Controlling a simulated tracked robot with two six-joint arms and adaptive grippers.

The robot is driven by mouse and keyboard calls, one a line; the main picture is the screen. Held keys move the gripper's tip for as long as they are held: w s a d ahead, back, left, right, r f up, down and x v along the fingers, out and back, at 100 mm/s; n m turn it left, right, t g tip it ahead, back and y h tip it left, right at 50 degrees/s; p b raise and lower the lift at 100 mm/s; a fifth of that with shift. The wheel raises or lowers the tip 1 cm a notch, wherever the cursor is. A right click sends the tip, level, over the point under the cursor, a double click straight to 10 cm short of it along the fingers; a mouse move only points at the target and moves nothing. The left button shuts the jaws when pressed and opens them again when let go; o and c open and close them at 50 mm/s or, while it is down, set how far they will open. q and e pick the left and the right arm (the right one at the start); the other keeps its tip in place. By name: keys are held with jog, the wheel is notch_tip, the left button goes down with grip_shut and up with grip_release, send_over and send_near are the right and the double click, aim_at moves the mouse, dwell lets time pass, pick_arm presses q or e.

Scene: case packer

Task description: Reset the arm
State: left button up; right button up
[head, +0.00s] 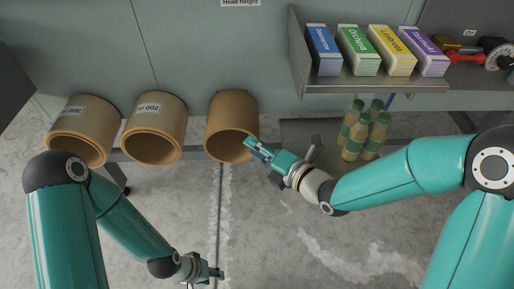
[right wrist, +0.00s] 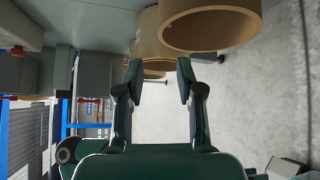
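My right arm comes in from the right in the head view, and its gripper (head: 254,147) is in front of the rightmost cardboard tube (head: 231,112). In the right wrist view the two fingers of this gripper (right wrist: 158,75) stand apart with nothing between them. A cardboard tube (right wrist: 212,22) shows beyond and above the fingers there. My left gripper (head: 217,273) hangs low near the bottom middle of the head view, over the grey floor. It is small in the picture, and I cannot tell its finger opening.
Two more tubes (head: 155,128) (head: 80,130) lie to the left. A shelf (head: 330,88) holds blue, green, yellow and purple boxes (head: 358,50). Several bottles (head: 365,130) stand below it. Red dumbbells (head: 466,57) lie at the far right. The floor in front is free.

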dwell(0.5)
jog(key=s+d+f+m+g+h, duration=0.25)
jog(key=d+f+m, duration=0.2)
jog(key=f, duration=0.65)
jog(key=s+d+f+m+g+h, duration=0.2)
jog(key=s+d+f+m+h, duration=0.3)
jog(key=f, duration=0.6)
jog(key=s+d+f+m+g, duration=0.1)
jog(key=s+f+m+g, duration=0.2)
jog(key=s+f+m, duration=0.55)
jog(key=s+f+m+g, duration=0.1)
jog(key=s+m+g, duration=0.4)
jog(key=m, duration=0.8)
notch_tip(320, 180, up, 25)
jog(key=t+p, duration=0.1)
jog(key=p, duration=2.3)
jog(key=shift+s+f+m, duration=0.2)
jog(key=shift+s+m, duration=0.15)
jog(key=shift+m, duration=0.05)
